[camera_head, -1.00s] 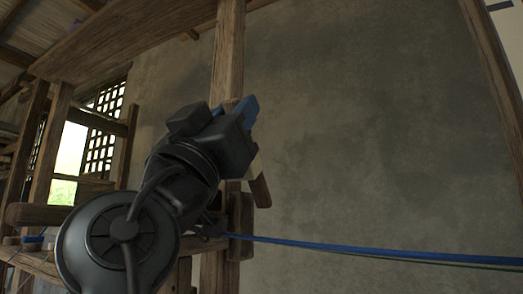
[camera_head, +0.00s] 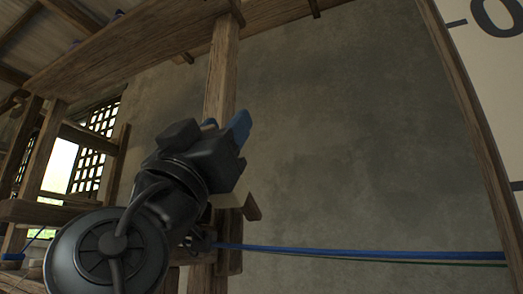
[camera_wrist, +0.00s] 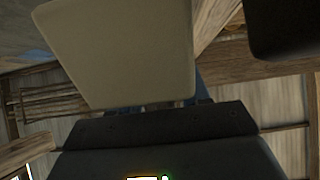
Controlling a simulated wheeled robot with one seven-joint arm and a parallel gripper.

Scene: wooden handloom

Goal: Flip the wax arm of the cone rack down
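My gripper (camera_head: 225,125) is in front of the upright wooden post in the head view. Two blue fingers show with a gap between them, so it looks open, with nothing seen between them. A cream block (camera_head: 232,198), which looks like the wax, shows just below and right of my gripper. A short wooden piece (camera_head: 252,208), perhaps the end of the wax arm, slants beside it. In the wrist view a large beige block (camera_wrist: 120,50) fills the upper left, close to the camera, with a little blue behind its lower edge. The joint of the wax arm is hidden.
A blue cord (camera_head: 360,252) runs right from the loom frame, below my gripper. The wooden post (camera_head: 222,75) and an overhead shelf (camera_head: 130,52) stand close by. A white panel (camera_head: 492,90) with dark marks is at the right. The wall between looks clear.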

